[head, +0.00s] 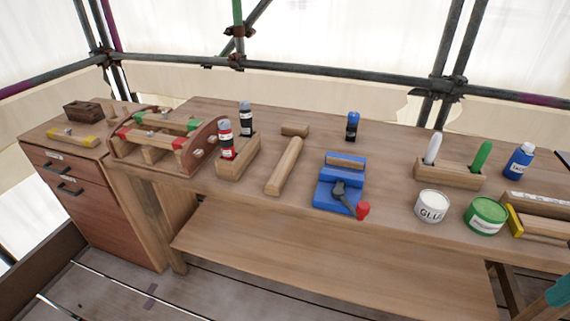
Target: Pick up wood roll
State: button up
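The wood roll looks to be the long, pale, rounded wooden piece (284,166) lying on the workbench (385,205), near its middle. It lies slanted, with its near end toward the bench's front edge. It is fully in sight, with nothing on top of it. A short wooden block (295,129) lies just behind its far end. My gripper is not in view.
Left of the roll, a wooden holder (238,160) carries red and black bottles. A blue tool (338,185) with a red knob sits to its right. Glue tub (431,206) and green tub (486,215) stand farther right. Scaffold poles (330,71) run behind.

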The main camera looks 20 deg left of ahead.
aim_at(277, 180)
jog(key=z, duration=0.05)
jog(key=k, duration=0.5)
jog(key=u, duration=1)
jog(key=i, duration=0.6)
jog(key=u, duration=0.65)
jog(key=i, duration=0.8)
jog(key=z, duration=0.75)
jog(key=i, duration=0.55)
jog(key=z, duration=0.45)
